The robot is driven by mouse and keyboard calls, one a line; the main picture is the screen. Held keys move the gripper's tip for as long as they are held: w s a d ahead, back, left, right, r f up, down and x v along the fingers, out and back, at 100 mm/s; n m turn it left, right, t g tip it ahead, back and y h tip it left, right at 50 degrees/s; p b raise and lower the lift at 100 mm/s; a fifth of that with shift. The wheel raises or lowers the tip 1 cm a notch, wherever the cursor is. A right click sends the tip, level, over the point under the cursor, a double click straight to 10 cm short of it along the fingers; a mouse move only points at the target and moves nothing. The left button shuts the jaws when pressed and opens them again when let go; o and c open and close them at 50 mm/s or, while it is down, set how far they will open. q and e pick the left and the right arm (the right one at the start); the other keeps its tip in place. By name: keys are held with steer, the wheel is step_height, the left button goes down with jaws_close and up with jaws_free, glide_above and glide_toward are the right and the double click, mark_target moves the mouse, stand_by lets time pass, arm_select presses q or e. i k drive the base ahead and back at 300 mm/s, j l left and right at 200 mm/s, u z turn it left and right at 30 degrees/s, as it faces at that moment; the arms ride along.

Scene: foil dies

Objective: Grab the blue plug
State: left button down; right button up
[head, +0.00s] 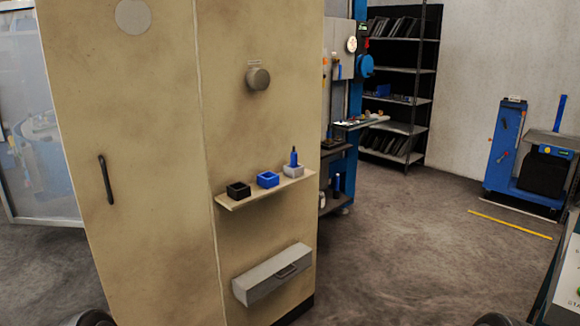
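A small blue plug (294,158) stands upright at the right end of a narrow shelf on the tan cabinet. Its lower end is in or behind a light grey open box (293,171); I cannot tell how deep it sits. To its left on the shelf are a blue open box (268,180) and a black open box (238,190). Neither of my grippers shows in the head view, and nothing touches the plug.
The shelf (240,204) sticks out from the tan cabinet (150,240). Below it, a grey drawer box (272,274) juts out, and a round knob (258,78) sits above. A blue machine (357,90) stands behind on the right.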

mark_target(292, 155)
steer(key=i+l+u, duration=0.25)
steer(key=i+l, duration=0.35)
steer(key=i+l+u, duration=0.15)
steer(key=i+l, duration=0.15)
steer(key=i+l+u, duration=0.15)
steer(key=i+l, duration=0.2)
steer(key=i+l+u, duration=0.1)
steer(key=i+l, duration=0.15)
steer(key=l, duration=0.15)
steer(key=i+l+u, duration=0.15)
steer(key=l, duration=0.25)
steer(key=i+l+u, duration=0.15)
steer(key=i+l, duration=0.2)
steer(key=i+l+u, duration=0.25)
steer(key=l, duration=1.15)
steer(key=k+l+u, duration=0.1)
steer(key=l+u, duration=0.15)
steer(key=l, duration=1.1)
